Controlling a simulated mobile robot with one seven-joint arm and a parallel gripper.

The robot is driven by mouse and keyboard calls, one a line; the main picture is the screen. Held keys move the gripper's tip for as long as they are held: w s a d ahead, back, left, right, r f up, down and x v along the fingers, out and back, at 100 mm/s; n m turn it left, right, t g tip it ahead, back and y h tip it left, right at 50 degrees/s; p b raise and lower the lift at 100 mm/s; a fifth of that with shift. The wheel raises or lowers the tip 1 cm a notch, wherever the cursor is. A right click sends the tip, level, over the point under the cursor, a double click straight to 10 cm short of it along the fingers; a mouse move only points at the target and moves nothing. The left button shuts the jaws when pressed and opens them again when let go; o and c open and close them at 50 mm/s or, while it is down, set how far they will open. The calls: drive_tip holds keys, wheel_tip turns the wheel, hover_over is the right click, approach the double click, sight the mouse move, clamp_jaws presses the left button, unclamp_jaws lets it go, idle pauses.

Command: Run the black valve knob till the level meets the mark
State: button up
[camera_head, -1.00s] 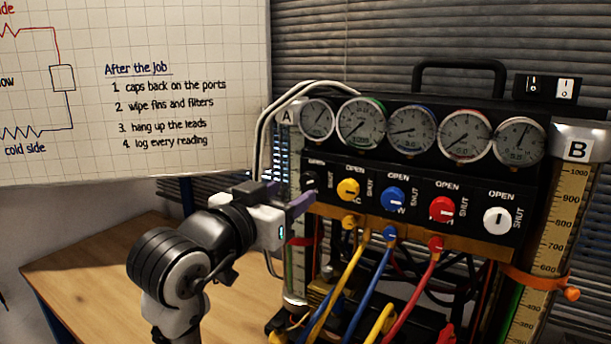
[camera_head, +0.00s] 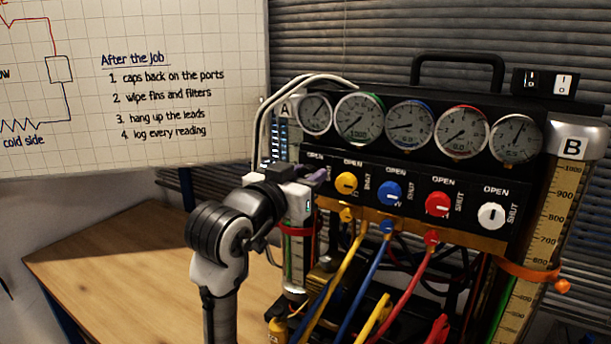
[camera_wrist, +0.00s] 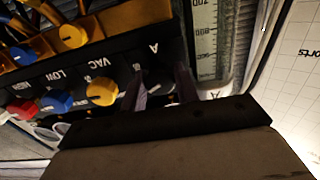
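The black valve knob (camera_wrist: 159,80) is at the panel end by column A, left of the yellow knob (camera_head: 346,183) in the head view, where my gripper hides it. My gripper (camera_head: 317,178) is at that end of the panel. In the wrist view its two fingers (camera_wrist: 161,84) are apart, one on each side of the black knob; whether they touch it is unclear. Gauge column A (camera_head: 293,262) stands behind my gripper with a red band (camera_head: 297,231) around it. Column B (camera_head: 545,220) has an orange band (camera_head: 530,271). I cannot read a level in either column.
Blue (camera_head: 389,194), red (camera_head: 438,204) and white (camera_head: 491,215) knobs continue the row, below several round dials. Yellow, blue and red hoses (camera_head: 372,270) hang below the panel. A wooden table (camera_head: 110,270) has clear room at left. A whiteboard (camera_head: 130,90) stands behind.

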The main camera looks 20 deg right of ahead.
drive_tip(key=c, duration=0.3)
drive_tip(key=shift+f+m+b, duration=0.2)
drive_tip(key=shift+m+b, duration=0.8)
drive_tip(key=shift+m, duration=0.1)
drive_tip(key=m, duration=0.1)
drive_tip(key=m+b, duration=0.1)
drive_tip(key=m, duration=0.1)
drive_tip(key=shift+r+b, duration=0.25)
drive_tip(key=shift+b, duration=0.05)
drive_tip(key=o, duration=1)
drive_tip(key=shift+c, duration=0.2)
drive_tip(key=b+v, duration=0.3)
drive_tip(key=v, duration=1.1)
